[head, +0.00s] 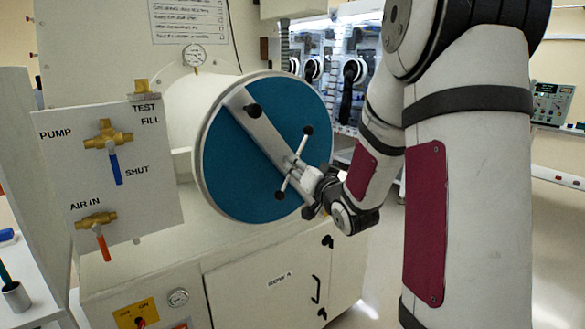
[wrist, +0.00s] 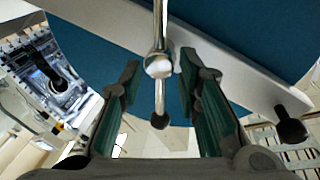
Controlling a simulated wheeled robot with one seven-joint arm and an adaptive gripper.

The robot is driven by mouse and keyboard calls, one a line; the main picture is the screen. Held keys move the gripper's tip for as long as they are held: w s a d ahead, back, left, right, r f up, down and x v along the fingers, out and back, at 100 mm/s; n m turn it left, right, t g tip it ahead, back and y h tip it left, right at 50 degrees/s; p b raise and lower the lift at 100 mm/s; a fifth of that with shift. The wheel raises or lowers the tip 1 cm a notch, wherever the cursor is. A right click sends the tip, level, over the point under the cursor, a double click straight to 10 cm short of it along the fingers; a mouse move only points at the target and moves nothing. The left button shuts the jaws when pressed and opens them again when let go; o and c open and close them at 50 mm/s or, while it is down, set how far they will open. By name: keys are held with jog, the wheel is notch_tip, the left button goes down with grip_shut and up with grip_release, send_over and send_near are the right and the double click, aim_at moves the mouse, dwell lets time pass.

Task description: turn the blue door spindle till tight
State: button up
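The round blue door (head: 240,160) is closed on the white cylinder, with a pale bar (head: 262,132) slanting across its face. The door spindle (head: 292,163) stands at the middle of the bar, with a thin metal cross-handle ending in black knobs, one upper right and one lower left. My gripper (head: 311,181) is at the spindle, from the lower right. In the wrist view, the spindle's ball-shaped hub (wrist: 159,66) and handle rod sit between my two fingers (wrist: 160,78), which are apart with gaps on both sides. The gripper is open.
A pressure gauge (head: 194,55) is above the cylinder. A black knob (head: 253,111) sits on the bar's upper end. A cabinet (head: 265,285) is below; glovebox ports (head: 352,72) are behind.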

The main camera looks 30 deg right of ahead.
jog(key=shift+w+d+b, duration=0.2)
jog(key=shift+w+b, duration=0.05)
jog(key=shift+w, duration=0.75)
jog(key=shift+w+d+b, duration=0.2)
jog(key=shift+w, duration=0.75)
jog(key=shift+c, duration=0.6)
grip_shut()
